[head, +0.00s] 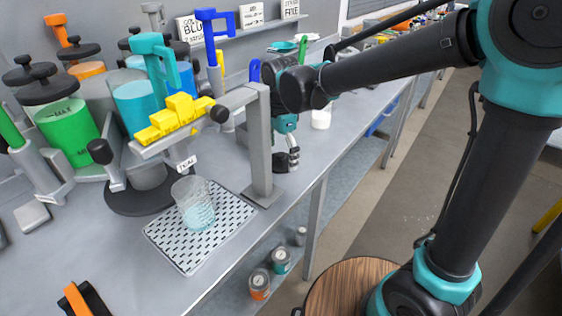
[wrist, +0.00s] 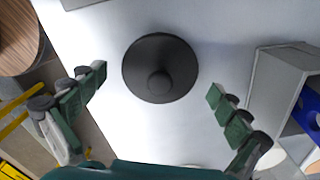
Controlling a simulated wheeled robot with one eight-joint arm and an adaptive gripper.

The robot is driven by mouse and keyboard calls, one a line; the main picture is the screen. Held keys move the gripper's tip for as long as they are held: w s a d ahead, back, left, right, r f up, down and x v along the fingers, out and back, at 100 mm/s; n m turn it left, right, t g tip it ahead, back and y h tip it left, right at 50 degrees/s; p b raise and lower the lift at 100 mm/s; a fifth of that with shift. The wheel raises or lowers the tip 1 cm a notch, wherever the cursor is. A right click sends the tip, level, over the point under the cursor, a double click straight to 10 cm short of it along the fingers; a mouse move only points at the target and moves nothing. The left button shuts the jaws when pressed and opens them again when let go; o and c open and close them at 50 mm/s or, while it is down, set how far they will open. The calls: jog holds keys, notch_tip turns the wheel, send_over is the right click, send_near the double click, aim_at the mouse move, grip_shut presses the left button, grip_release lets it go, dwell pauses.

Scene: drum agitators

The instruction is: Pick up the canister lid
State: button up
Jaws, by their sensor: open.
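The canister lid (wrist: 145,63) is a black disc with a round knob. In the wrist view it lies on the pale bench top, ahead of and between my fingers. My gripper (wrist: 158,82) is open, with green-padded fingers spread wide on either side of the lid and nothing held. In the head view my gripper (head: 288,160) points down over the bench just right of the grey upright stand.
The grey stand (head: 258,145) rises close left of my gripper. Several lidded canisters, including a green one (head: 68,132), crowd the left. The bench's front edge is near.

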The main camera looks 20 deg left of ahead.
jog(key=c, duration=1.4)
jog(key=shift+o, duration=0.2)
